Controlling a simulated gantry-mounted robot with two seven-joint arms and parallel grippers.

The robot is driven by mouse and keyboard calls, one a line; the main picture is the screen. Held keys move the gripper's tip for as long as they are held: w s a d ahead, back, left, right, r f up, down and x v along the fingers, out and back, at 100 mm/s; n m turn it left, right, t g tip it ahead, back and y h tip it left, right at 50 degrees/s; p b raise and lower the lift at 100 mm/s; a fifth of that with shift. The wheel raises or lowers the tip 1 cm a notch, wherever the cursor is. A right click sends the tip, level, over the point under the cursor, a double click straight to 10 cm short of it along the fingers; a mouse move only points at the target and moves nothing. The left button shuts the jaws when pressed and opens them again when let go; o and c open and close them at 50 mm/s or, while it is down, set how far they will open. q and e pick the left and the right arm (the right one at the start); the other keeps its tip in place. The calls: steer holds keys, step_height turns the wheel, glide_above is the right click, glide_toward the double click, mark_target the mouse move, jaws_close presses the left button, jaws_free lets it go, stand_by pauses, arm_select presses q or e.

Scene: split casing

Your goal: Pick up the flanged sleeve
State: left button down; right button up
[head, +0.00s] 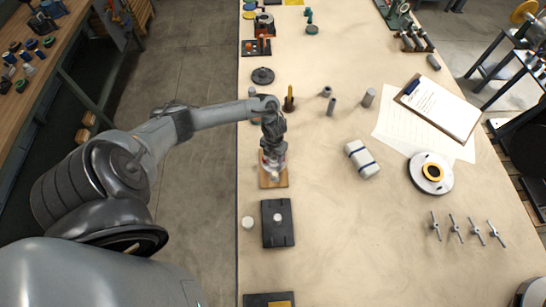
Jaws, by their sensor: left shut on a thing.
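My left gripper (273,162) points down over a small wooden block (274,184) near the table's left edge. It is shut on a small pale part, the flanged sleeve (274,176), at the block. The fingers hide most of the sleeve, so its flange does not show clearly. I cannot tell whether the sleeve touches the block or is just above it. My right gripper is not in view.
A black plate (277,223) with a pale round piece on it lies just in front, beside a white cylinder (247,223). Grey cylinders (368,97) stand behind. The front middle is clear.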

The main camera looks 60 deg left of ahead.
arm_select(q)
steer(key=w+d+r, duration=0.1)
steer(key=d+r, duration=0.2)
steer(key=d, duration=0.2)
steer(key=d+r+p, duration=0.1)
steer(key=d+r, duration=0.2)
steer(key=d, duration=0.3)
steer(key=shift+w+d+r, duration=0.15)
steer(key=shift+w+r, duration=0.2)
steer(key=shift+w, duration=0.05)
steer(key=c, duration=0.9)
jaws_free()
jaws_close()
steer(key=shift+w+d, duration=0.1)
